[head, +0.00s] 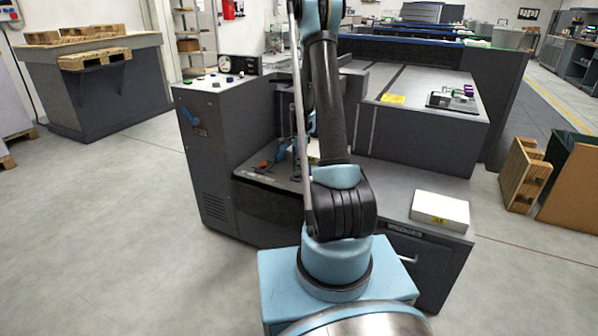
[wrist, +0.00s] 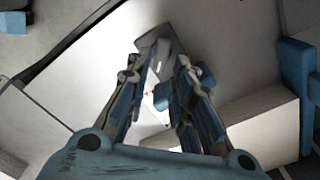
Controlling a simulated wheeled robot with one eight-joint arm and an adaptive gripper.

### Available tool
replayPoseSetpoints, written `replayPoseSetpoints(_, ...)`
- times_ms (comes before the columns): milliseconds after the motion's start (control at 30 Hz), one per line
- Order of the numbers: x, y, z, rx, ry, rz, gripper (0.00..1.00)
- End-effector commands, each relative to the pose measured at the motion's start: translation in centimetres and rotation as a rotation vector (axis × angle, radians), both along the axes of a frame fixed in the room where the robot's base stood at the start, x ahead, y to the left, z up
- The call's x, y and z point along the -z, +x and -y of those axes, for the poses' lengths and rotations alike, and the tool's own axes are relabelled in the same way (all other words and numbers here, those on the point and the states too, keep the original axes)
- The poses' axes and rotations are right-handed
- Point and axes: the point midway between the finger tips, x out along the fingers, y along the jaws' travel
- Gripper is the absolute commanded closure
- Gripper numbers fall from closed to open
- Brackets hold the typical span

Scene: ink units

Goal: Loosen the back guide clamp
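In the wrist view my gripper (wrist: 168,58) has its two fingers apart, with a clear gap between the tips. A small blue part (wrist: 161,96) shows between the fingers, close to the right one. A pale narrow part (wrist: 157,62) shows between the tips. I cannot tell whether either is the back guide clamp or whether a finger touches it. In the head view my arm hides the gripper. A small blue part (head: 283,152) stands at the back of the dark machine deck (head: 270,180), left of my arm.
A red-handled tool (head: 263,167) lies on the deck. A white box (head: 440,210) with a yellow label sits on the machine's right front. Pallets (head: 525,175) stand at the right.

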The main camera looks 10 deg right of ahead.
Motion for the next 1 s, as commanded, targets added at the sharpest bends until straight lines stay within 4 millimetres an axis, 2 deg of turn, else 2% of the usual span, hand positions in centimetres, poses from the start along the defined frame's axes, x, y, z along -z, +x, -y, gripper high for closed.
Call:
replayPoseSetpoints(100, 1.5, 0.0, 0.0, 0.0, 0.0, 0.0, 0.78)
replayPoseSetpoints(300, 2.9, 0.0, 0.0, 0.0, 0.0, 0.0, 0.78)
replayPoseSetpoints(667, 3.2, 0.0, 0.0, 0.0, 0.0, 0.0, 0.78)
replayPoseSetpoints(767, 3.2, 0.0, 0.0, 0.0, 0.0, 0.0, 0.99)
replayPoseSetpoints(1000, 3.2, 0.0, 0.0, -0.002, 0.0, 0.0, 1.0)
